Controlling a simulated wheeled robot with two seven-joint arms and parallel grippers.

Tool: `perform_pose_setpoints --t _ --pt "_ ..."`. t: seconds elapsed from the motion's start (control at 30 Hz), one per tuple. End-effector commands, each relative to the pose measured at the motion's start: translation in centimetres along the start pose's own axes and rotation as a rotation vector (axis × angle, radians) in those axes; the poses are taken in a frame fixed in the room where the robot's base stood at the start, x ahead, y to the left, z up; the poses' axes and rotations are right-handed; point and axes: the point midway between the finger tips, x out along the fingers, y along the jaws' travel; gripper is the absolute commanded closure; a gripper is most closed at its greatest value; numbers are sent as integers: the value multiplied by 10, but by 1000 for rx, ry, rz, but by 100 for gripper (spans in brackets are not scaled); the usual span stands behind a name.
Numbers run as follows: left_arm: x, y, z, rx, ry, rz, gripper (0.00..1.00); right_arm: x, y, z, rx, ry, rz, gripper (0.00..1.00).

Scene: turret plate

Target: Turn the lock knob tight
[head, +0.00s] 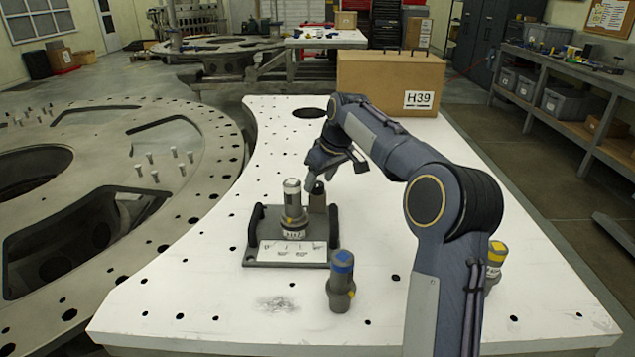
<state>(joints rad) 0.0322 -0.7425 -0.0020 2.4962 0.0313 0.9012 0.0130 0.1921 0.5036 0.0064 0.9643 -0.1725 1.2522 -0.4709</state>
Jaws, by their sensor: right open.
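A grey fixture plate (272,262) with a black handle on each side and a white label lies on the white table. A silver-topped cylinder with a yellow band (292,205) stands upright on it. Just right of that is a shorter grey post with a dark top (318,199), which looks like the lock knob. My right gripper (334,174) is open, pointing down-left, right at the dark top. Its fingers partly cover the top, and I cannot tell whether they touch it. My left gripper is not in view.
A blue-topped cylinder (341,285) stands in front of the plate. A yellow-topped cylinder (495,262) stands at the right, partly behind my right arm. A brown case marked H39 (375,85) sits at the table's back. The table's left part (190,270) is clear.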

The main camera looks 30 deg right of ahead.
Motion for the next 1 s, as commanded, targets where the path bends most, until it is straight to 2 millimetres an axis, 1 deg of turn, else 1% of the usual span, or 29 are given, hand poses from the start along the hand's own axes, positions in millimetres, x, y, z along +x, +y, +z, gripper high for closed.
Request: perform_pose_setpoints --t 0.03,0.13,0.4,0.47,0.7,0.77,1.0 --pt "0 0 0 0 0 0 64 5 0 0 0 -1 -1 44" --pt "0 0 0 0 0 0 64 10 0 0 0 0 0 44" --pt "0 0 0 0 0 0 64 12 0 0 0 2 1 44" --pt "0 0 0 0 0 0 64 12 0 0 0 2 0 51" --pt "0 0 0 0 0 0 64 12 0 0 0 1 0 82" --pt "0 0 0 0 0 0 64 12 0 0 0 1 0 89" --pt "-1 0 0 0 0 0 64 11 -1 0 18 1 8 89"
